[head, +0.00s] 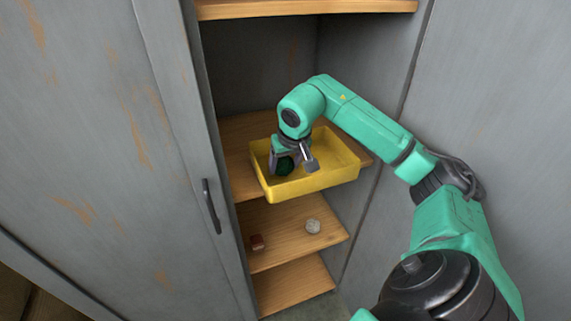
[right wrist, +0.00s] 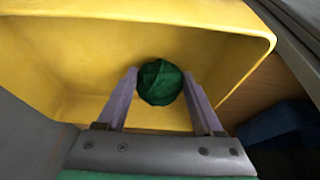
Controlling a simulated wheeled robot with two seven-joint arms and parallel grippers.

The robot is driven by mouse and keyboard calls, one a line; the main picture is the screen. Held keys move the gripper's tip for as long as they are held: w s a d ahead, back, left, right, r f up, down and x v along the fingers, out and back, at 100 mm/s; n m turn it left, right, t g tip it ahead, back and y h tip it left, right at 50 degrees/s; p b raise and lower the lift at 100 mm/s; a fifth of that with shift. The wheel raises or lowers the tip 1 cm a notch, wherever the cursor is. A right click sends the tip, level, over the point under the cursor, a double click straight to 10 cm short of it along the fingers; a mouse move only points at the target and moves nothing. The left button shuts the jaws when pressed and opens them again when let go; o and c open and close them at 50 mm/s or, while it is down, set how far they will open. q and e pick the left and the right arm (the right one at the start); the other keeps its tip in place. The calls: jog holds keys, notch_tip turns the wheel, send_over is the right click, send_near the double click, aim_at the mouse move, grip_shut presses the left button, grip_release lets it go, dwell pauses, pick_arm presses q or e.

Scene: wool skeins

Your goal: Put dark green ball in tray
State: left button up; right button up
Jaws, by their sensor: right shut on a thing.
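The dark green ball (head: 285,166) is between the fingers of my right gripper (head: 290,165), inside the yellow tray (head: 318,182) at its left part. In the right wrist view the ball (right wrist: 160,82) sits between the two fingertips of the right gripper (right wrist: 158,88), with the yellow tray's walls (right wrist: 75,40) around it. The right gripper is shut on the ball. I cannot tell whether the ball touches the tray floor. My left gripper is not in view.
The tray stands on a wooden shelf (head: 240,135) in a grey cabinet. A grey door with a dark handle (head: 212,206) is at the left. Another shelf (head: 305,8) is above.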

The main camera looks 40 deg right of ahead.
jog(key=shift+r, duration=0.1)
jog(key=o, duration=1.3)
jog(key=shift+f, duration=0.2)
jog(key=shift+r, duration=0.25)
jog(key=shift+s+r, duration=0.1)
jog(key=shift+r, duration=0.25)
jog(key=v, duration=1.1)
jog(key=shift+s+a+p, duration=0.15)
jog(key=shift+p, duration=0.25)
